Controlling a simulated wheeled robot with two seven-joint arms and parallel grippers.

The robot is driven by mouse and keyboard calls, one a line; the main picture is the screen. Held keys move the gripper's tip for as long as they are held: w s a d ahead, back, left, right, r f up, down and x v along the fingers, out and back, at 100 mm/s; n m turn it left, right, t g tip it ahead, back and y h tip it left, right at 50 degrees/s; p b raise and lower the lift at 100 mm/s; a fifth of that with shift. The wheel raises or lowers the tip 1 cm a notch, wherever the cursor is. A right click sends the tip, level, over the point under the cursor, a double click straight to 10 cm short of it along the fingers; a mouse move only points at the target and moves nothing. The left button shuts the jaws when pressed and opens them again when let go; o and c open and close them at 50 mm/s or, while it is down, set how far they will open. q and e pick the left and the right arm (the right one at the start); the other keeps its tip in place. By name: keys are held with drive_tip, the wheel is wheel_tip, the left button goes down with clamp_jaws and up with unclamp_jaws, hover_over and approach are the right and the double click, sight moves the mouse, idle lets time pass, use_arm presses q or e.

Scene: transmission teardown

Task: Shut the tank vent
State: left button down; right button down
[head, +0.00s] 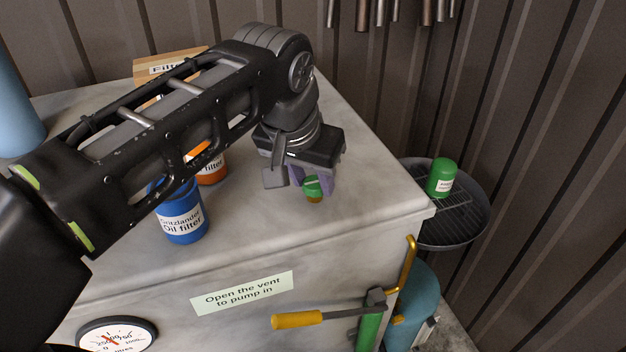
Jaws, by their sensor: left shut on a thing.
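The tank (370,195) is a pale, marbled box with a flat top, seen in the head view. A small green vent knob (313,189) with a brownish lower part stands on its top, right of the middle. My left gripper (311,181) points down over the knob, with its purple fingers shut on it. The gripper body hides most of the knob's upper part, so I cannot tell how far it is turned. My right gripper is not in view.
A blue oil filter can (182,215) and an orange filter can (212,168) stand under my left arm. Behind is a cardboard box (170,66). A green can (441,178) sits on a round drain pan (470,212) at right. A yellow-handled lever (297,320) projects in front.

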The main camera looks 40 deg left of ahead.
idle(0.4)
use_arm(q)
drive_tip(key=c, duration=0.9)
unclamp_jaws()
drive_tip(key=shift+c, duration=0.2)
drive_tip(key=p+v, duration=0.2)
drive_tip(key=v, duration=0.5)
drive_tip(key=shift+r, duration=0.4)
drive_tip(key=shift+s, duration=0.1)
